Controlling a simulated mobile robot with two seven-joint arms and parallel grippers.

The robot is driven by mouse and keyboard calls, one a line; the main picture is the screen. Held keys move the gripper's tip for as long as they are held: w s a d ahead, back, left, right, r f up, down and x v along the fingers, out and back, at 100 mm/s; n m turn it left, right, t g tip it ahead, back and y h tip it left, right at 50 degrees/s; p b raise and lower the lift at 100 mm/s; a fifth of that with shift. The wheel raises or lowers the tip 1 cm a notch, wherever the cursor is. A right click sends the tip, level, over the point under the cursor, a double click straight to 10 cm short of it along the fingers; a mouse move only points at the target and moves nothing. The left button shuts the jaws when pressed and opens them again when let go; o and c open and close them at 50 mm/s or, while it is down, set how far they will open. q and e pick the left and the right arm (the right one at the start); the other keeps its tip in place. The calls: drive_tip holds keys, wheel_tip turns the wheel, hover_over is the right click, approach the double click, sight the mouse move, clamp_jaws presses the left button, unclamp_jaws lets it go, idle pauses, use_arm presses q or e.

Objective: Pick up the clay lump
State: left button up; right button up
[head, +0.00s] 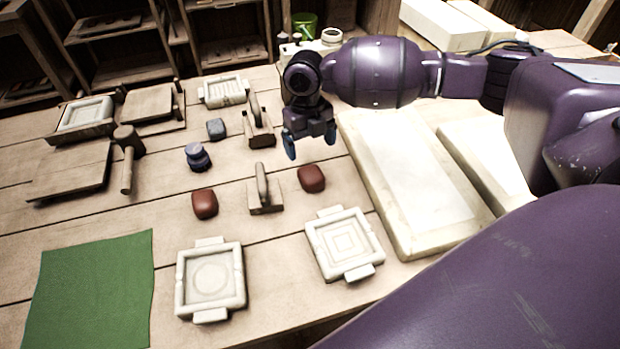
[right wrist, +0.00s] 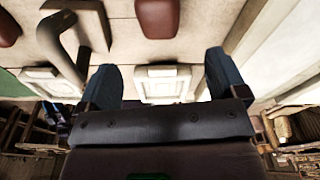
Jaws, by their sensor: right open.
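Two reddish-brown clay lumps rest on the wooden table in the head view. One lump (head: 311,178) is right of the centre and the other lump (head: 205,204) is to its left. My right gripper (head: 310,145) is open and empty, above the table just behind the right lump and apart from it. In the right wrist view my right gripper (right wrist: 165,80) shows two spread blue fingers. A clay lump (right wrist: 158,18) lies beyond the gap between them, and part of another lump (right wrist: 5,28) shows at the left edge. My left gripper is not in view.
Two pale moulds (head: 212,305) (head: 345,270) stand in front of the lumps. A wood-handled tool (head: 266,209) lies between the lumps. A pale slab (head: 395,240) lies right. A dark stacked object (head: 198,163), a mallet (head: 127,185) and a green cloth (head: 90,295) are left.

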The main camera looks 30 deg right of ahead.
sight(312, 179)
drive_tip(key=f, duration=0.4)
drive_tip(key=shift+s+b, duration=0.25)
drive_tip(key=shift+b, duration=0.05)
drive_tip(key=shift+f, duration=1.1)
wheel_tip(312, 179, down, 4)
drive_tip(key=shift+b, duration=0.65)
drive_tip(key=shift+c, duration=0.3)
